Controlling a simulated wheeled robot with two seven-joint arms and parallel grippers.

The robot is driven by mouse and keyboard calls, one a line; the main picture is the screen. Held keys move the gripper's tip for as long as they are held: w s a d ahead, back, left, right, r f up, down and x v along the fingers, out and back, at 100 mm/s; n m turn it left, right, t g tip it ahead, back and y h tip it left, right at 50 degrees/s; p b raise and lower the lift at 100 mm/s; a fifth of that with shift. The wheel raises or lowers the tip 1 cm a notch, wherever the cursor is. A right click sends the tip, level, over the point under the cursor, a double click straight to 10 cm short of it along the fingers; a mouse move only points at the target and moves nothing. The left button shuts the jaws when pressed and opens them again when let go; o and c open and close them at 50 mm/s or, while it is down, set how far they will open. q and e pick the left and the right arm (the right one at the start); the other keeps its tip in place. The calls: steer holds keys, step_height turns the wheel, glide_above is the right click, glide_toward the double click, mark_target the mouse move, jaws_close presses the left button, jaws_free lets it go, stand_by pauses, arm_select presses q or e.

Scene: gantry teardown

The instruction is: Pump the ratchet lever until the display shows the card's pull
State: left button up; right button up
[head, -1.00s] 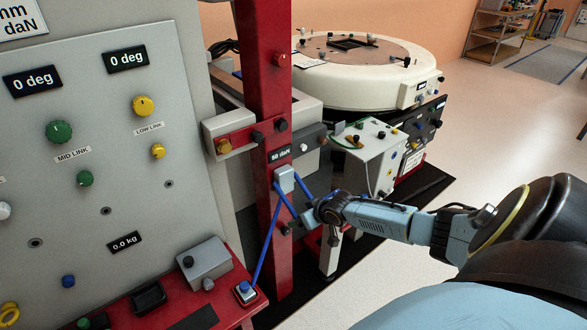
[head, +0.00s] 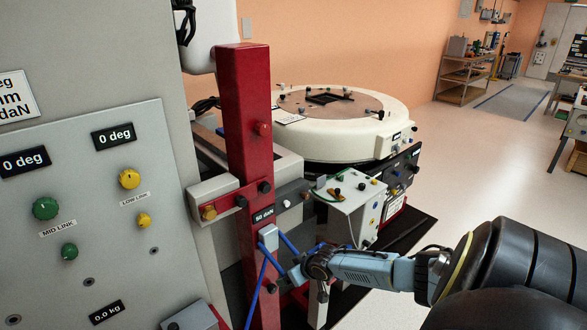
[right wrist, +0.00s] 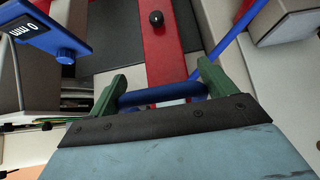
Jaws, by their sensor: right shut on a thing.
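The ratchet lever (head: 289,243) is blue and comes out of a grey block (head: 268,237) low on the red post (head: 246,120). My right gripper (head: 299,273) is shut on the lever's blue handle bar, which lies between its green fingers in the right wrist view (right wrist: 163,93). A small dark display (head: 263,215) above the block appears to read 50 daN. A white card (head: 17,97) at the left edge shows "mm" and "daN"; its left side is cut off and no pull value is readable. My left gripper is out of view.
A grey panel (head: 110,250) with green and yellow knobs and 0 deg displays fills the left. A white round machine (head: 340,130) and a grey box (head: 350,212) stand behind the lever. A blue gauge reading 0 mm (right wrist: 40,30) shows in the right wrist view.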

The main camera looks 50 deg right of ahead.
steer(key=shift+s+a+f, duration=0.15)
steer(key=shift+a+f, duration=0.05)
steer(key=o, duration=1.1)
steer(key=shift+r, duration=0.1)
steer(key=shift+d+r, duration=0.1)
steer(key=shift+r, duration=0.05)
steer(key=shift+s+r+p, duration=0.3)
steer(key=shift+r+p, duration=0.05)
steer(key=shift+r, duration=0.05)
steer(key=p+v, duration=0.5)
steer(key=v, duration=0.7)
steer(key=shift+s+r, duration=0.15)
steer(key=shift+s, duration=0.05)
